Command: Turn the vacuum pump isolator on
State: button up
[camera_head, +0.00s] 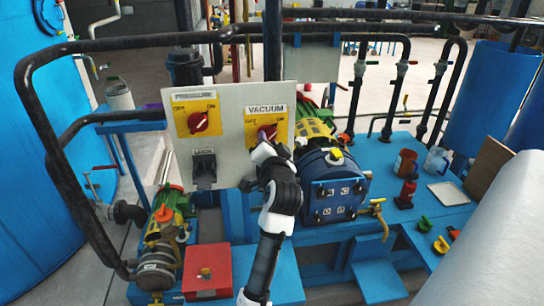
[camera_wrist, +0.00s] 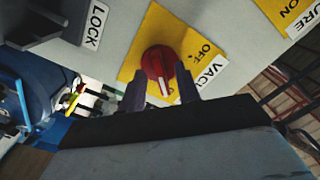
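The vacuum isolator is a red rotary knob on a yellow plate under a VACUUM label. In the head view the knob (camera_head: 268,131) is partly hidden by my gripper (camera_head: 262,146), which is at its lower side.
The pale panel (camera_head: 231,150) also carries a PRESSURE isolator (camera_head: 198,121) to the left and a black LOCK switch (camera_head: 204,167) below it. A black pipe rail (camera_head: 128,41) runs around the panel. A blue motor (camera_head: 333,184) stands close to the right of my gripper.

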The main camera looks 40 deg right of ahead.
jog(key=b+v, duration=0.3)
jog(key=v, duration=1)
jog(key=shift+a, duration=0.1)
